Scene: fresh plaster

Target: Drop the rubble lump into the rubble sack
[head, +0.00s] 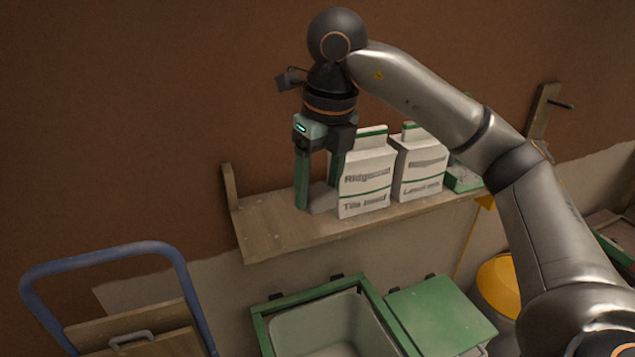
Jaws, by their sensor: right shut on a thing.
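My right gripper (319,190) reaches down to the wooden shelf, with its green fingers on either side of a small grey lump (322,199), which looks like the rubble lump. It is shut on the lump, which sits low between the fingertips, at or just above the shelf board; I cannot tell whether it touches. No plainly marked rubble sack shows. A green-framed open container with a pale grey inside (325,325) stands below the shelf; I cannot tell whether it is the sack. My left gripper is not in view.
Two white bags, one (366,184) close beside the right gripper and one (419,170) further right, stand on the wooden shelf (275,226). A green lidded box (440,318), a yellow bucket (500,284) and a blue-handled trolley (110,254) are below.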

